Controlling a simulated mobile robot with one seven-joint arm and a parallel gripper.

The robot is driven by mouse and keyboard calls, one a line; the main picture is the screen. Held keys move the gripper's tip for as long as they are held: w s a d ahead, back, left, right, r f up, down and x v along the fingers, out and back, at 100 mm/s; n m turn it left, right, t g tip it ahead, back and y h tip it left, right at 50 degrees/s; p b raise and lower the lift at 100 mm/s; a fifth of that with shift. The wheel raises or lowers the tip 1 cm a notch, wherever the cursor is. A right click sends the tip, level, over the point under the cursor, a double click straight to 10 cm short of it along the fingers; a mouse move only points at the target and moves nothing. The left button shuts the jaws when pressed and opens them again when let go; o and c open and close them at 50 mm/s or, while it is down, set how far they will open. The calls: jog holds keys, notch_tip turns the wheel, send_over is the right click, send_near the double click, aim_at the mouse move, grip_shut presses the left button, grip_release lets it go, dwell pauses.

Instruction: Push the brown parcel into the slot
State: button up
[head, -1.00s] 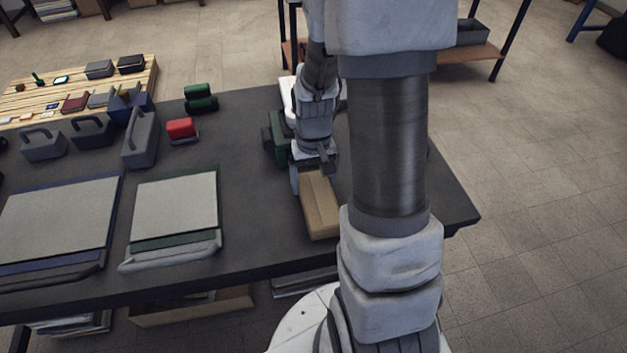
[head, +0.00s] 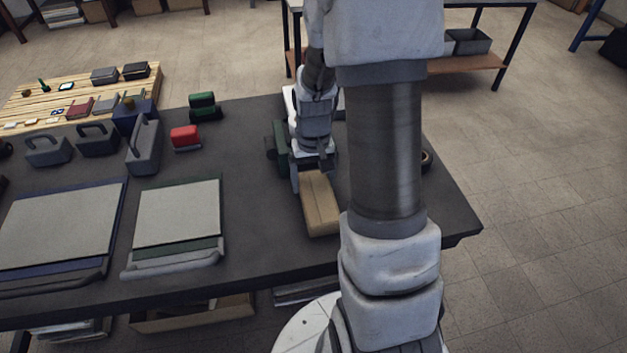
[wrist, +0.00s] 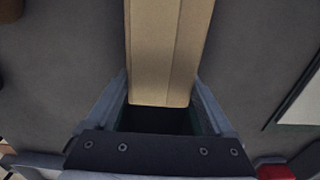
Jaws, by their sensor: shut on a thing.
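The brown parcel (head: 322,208) is a long box lying on the dark table at the right, its near end toward the table's front edge. My gripper (head: 311,174) is at the parcel's far end, shut on it. In the wrist view the parcel (wrist: 167,45) runs from the top edge down between the two fingers of my gripper (wrist: 160,85), and its end face shows. A dark green object (head: 276,142) stands just left of my gripper, partly hidden by it. I cannot make out the slot; my arm covers part of the table there.
A red block (head: 185,134) and a green stamp-like object (head: 204,106) stand left of my gripper. Pale boards (head: 178,210) lie at the front left. Grey handled blocks (head: 145,147) stand behind them. A small round object (head: 427,160) shows right of my arm.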

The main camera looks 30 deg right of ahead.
jog(key=shift+w+d, duration=0.2)
jog(key=shift+w, duration=0.5)
jog(key=shift+w+d, duration=0.2)
jog(key=shift+w, duration=0.55)
jog(key=shift+w+d, duration=0.2)
jog(key=shift+w, duration=0.5)
jog(key=shift+w+d+r, duration=0.1)
jog(key=shift+w, duration=0.1)
